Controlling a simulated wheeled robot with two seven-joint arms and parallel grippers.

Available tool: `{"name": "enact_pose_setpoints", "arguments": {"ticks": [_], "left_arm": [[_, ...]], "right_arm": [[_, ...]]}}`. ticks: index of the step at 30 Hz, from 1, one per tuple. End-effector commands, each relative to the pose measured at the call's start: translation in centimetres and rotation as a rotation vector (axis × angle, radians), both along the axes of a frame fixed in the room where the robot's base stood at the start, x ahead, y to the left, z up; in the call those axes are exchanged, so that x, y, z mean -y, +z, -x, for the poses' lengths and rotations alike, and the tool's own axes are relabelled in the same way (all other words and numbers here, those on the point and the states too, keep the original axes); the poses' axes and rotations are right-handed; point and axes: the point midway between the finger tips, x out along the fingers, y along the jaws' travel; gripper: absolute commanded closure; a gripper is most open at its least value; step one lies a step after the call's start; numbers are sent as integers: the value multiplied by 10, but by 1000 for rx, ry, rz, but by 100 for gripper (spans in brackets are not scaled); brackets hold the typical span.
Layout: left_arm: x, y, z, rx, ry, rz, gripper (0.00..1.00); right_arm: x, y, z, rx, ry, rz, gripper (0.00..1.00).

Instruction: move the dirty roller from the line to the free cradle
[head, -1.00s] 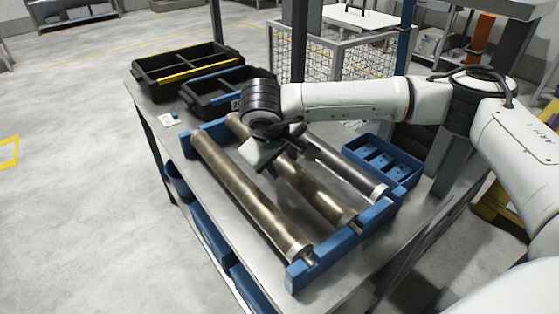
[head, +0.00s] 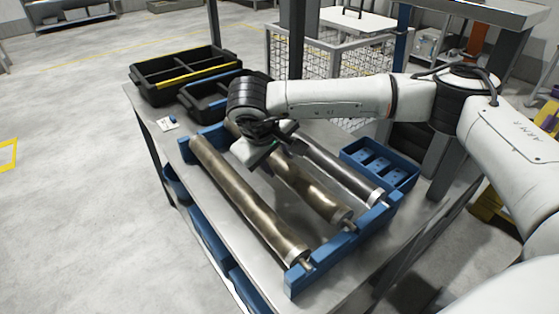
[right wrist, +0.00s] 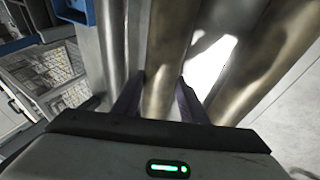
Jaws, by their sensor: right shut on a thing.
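Three long rollers lie side by side in a blue rack (head: 301,276) on the table. The left roller (head: 245,198) is brown and stained. The middle roller (head: 310,187) is brown and patchy, and the right roller (head: 340,170) is bright clean steel. My right gripper (head: 262,154) is over the middle roller, and in the right wrist view its two fingers (right wrist: 160,98) stand on either side of that roller (right wrist: 168,55), shut on it. I cannot tell whether the roller is clear of its seats. I see no clearly free cradle. My left gripper is out of view.
A blue tray with slots (head: 380,166) stands right of the rack. Black bins (head: 185,75) sit at the table's far end beside a small white card (head: 168,124). A wire mesh cage (head: 320,57) stands behind. Open floor lies to the left.

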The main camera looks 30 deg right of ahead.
Motion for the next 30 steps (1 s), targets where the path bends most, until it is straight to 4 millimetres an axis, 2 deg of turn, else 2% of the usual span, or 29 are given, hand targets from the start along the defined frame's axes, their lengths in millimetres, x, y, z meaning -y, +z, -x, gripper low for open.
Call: {"name": "enact_pose_setpoints", "arguments": {"ticks": [6, 18, 30], "left_arm": [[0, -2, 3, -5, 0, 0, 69], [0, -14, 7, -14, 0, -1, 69], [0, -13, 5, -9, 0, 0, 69]], "right_arm": [[0, 1, -1, 6, -2, -1, 100], [1, -17, 0, 0, -5, 0, 100], [1, -16, 1, 0, -5, 0, 100]]}}
